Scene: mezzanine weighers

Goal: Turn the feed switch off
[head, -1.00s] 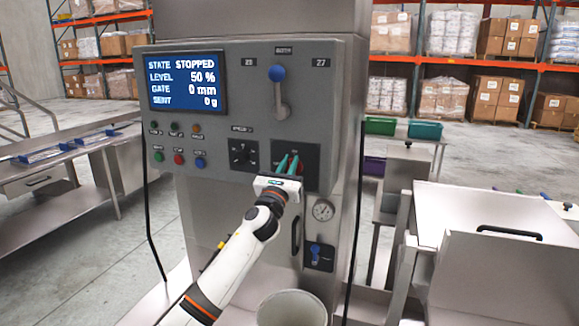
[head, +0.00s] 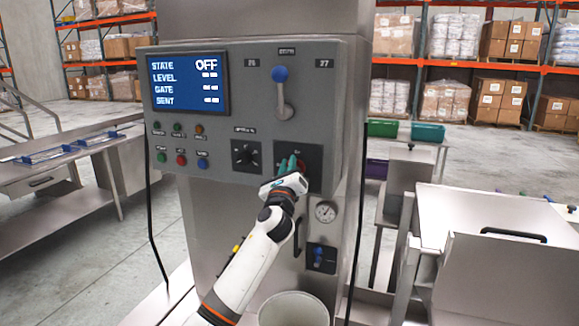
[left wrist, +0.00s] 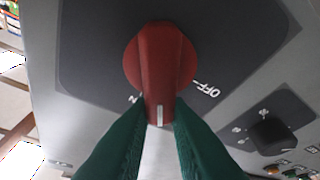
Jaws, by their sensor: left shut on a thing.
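The feed switch is a red rotary knob (left wrist: 160,65) on a dark plate (left wrist: 85,50) in the left wrist view. A white mark shows on its handle, with the OFF lettering to the right and a partly hidden label ending in N to the left. My left gripper (head: 290,165) is at the switch plate on the machine's front, its teal fingers shut on the handle from both sides. It hides most of the knob in the head view. The display (head: 188,83) reads STATE OFF, with dashes on the other lines. My right gripper is in neither view.
A black dial (head: 243,154) and several coloured buttons (head: 180,158) sit left of the switch. A blue-knobbed lever (head: 280,88) is above it. A gauge (head: 325,212) and a small blue valve (head: 320,256) are below. A pale bucket (head: 293,310) stands underneath.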

